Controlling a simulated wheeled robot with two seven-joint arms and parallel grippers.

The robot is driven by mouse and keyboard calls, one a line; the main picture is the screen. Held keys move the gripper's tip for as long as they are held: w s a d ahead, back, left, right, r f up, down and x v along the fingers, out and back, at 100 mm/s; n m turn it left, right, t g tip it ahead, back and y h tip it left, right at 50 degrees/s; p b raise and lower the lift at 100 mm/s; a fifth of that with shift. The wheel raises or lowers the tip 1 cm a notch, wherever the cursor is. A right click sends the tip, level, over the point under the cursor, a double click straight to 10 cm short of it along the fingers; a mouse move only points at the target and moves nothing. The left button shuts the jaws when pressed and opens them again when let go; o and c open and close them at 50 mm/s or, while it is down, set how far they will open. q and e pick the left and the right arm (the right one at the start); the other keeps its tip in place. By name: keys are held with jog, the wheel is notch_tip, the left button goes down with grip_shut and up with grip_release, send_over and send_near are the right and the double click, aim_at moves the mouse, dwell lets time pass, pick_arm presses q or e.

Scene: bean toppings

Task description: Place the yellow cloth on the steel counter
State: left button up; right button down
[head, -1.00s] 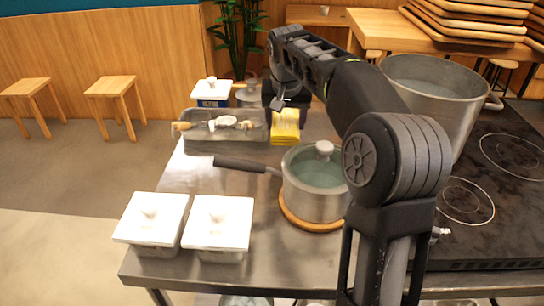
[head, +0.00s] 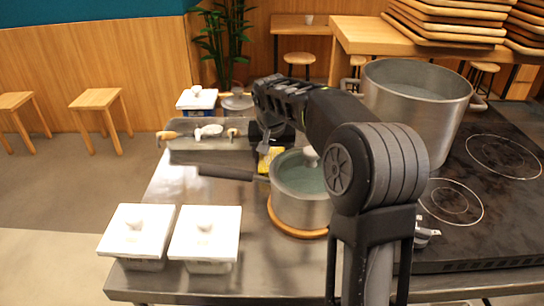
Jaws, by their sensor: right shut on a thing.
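The yellow cloth (head: 271,158) shows in part behind the lidded pot, beside the tray, in the head view. My right gripper (head: 267,146) is over it, pointing down and shut on it; the arm and gripper hide much of the cloth. I cannot tell whether the cloth touches the counter. The steel counter (head: 258,260) carries the pot, tray and containers. My left gripper is not in view.
The lidded pot (head: 303,204) stands on a wooden trivet, its dark handle pointing left. The tray (head: 210,156) holds utensils. Two white lidded containers (head: 205,238) (head: 138,235) stand front left. A large steel pot (head: 412,105) and the black stove (head: 470,215) are at right.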

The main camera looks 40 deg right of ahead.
jog(key=shift+f, duration=0.15)
jog(key=shift+c, duration=1.6)
grip_release()
jog(key=shift+r, duration=0.4)
jog(key=p+v, duration=0.1)
jog(key=v, duration=1)
jog(key=shift+s+r, duration=0.2)
jog(key=shift+r, duration=0.1)
jog(key=shift+a, duration=0.1)
